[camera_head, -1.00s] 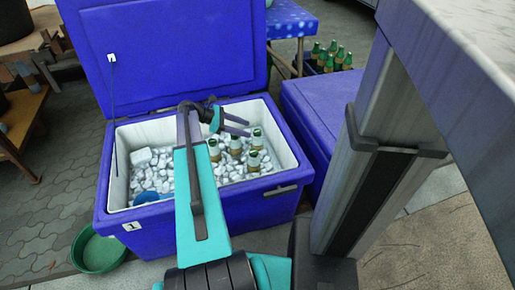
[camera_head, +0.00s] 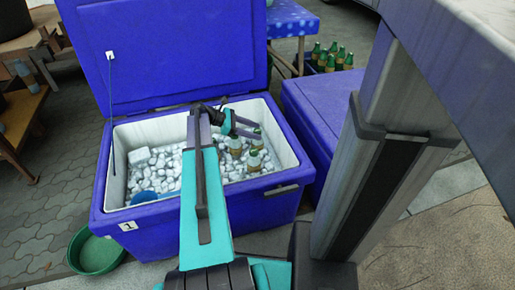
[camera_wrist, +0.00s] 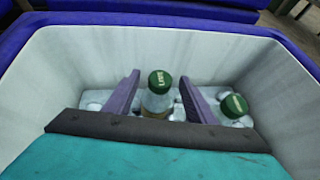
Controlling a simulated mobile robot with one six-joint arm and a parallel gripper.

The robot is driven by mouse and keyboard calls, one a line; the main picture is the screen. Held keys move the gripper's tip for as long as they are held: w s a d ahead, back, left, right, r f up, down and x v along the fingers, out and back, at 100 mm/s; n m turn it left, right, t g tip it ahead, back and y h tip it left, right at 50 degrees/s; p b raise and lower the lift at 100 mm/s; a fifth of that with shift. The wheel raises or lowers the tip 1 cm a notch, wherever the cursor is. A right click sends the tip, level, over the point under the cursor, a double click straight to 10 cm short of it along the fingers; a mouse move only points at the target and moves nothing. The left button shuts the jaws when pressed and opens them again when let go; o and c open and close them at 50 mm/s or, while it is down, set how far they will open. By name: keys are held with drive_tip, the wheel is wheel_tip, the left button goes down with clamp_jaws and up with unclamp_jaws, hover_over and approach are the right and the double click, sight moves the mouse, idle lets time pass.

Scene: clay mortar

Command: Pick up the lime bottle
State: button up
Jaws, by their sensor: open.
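Several green-capped bottles stand in the ice of an open blue cooler (camera_head: 190,235). In the wrist view, one bottle (camera_wrist: 159,103) stands upright between the two fingers of my gripper (camera_wrist: 160,79). Its cap carries white lettering that looks like "LIME", though it is small. My gripper is open, with a finger on each side of that bottle and gaps between. A second green-capped bottle (camera_wrist: 234,107) stands just right of the right finger. In the head view my gripper (camera_head: 256,130) is low over the bottles, and two bottles (camera_head: 254,162) show in front of it.
White ice (camera_head: 165,180) fills the cooler floor, with a blue round thing (camera_head: 144,197) at its front left. The cooler's walls are close around my gripper. A closed blue cooler (camera_head: 318,110) is at right, and a green tub (camera_head: 97,254) is at front left.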

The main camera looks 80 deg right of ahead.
idle(0.3)
clamp_jaws()
drive_tip(key=shift+r, duration=0.15)
wheel_tip(320, 180, up, 10)
drive_tip(key=p, duration=0.4)
idle(0.4)
idle(0.5)
